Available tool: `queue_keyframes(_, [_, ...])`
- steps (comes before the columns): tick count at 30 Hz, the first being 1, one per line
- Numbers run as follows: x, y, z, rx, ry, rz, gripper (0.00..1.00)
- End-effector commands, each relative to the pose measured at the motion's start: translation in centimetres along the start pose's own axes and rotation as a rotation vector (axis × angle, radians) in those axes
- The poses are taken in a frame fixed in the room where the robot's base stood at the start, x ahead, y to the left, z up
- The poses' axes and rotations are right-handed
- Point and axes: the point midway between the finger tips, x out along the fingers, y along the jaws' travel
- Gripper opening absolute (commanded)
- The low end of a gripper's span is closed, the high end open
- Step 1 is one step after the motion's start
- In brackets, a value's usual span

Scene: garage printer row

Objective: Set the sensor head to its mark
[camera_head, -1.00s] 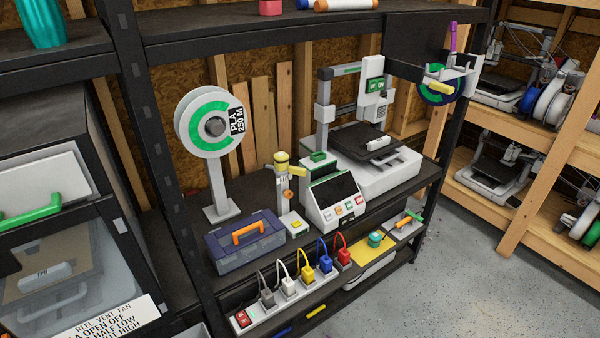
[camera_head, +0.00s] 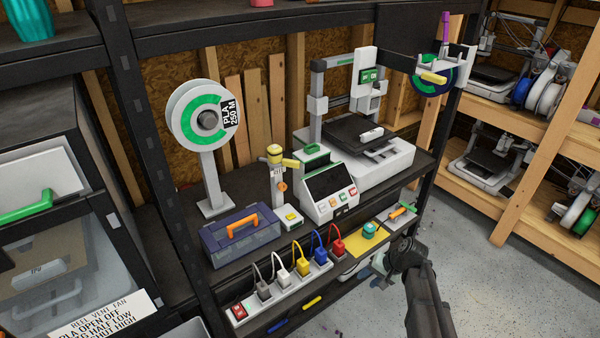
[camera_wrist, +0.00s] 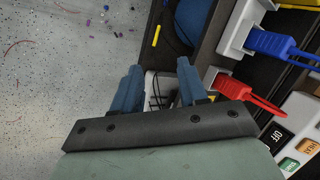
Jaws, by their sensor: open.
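A small upright post with a yellow cap (camera_head: 274,150), a yellow arm to the right and an orange knob (camera_head: 282,187) stands on the shelf between the toolbox and the control box. It looks like the sensor stand; its mark is too small to make out. My gripper (camera_wrist: 158,88) is open and empty in the wrist view, its two blue fingers apart. In the head view my arm comes up at lower right, in front of the shelf edge and well right of the post. The fingertips are hard to make out there. The post does not show in the wrist view.
A control box (camera_head: 326,190) and printer (camera_head: 372,160) stand right of the post; a toolbox (camera_head: 240,238) and spool (camera_head: 203,115) left. A power strip (camera_head: 283,290) with several upright plugs runs along the front. The red plug (camera_wrist: 245,93) is near my fingers in the wrist view.

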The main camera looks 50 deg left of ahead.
Motion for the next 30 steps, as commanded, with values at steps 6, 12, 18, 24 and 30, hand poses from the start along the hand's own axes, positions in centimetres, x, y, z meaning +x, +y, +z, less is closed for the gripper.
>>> queue_keyframes(6, [-4.5,-14.8,-7.6,0.162,-0.02,-0.314,0.43])
queue_keyframes(12, [-9.6,-23.2,-12.4,0.477,-0.181,-0.619,0.43])
queue_keyframes(18, [-13.1,-27.7,-13.9,0.853,-0.491,-0.834,0.43])
queue_keyframes(24, [-15.6,-29.2,-13.6,1.148,-0.763,-0.867,0.43])
queue_keyframes(30, [-15.6,-29.2,-13.4,1.318,-0.868,-0.799,0.43])
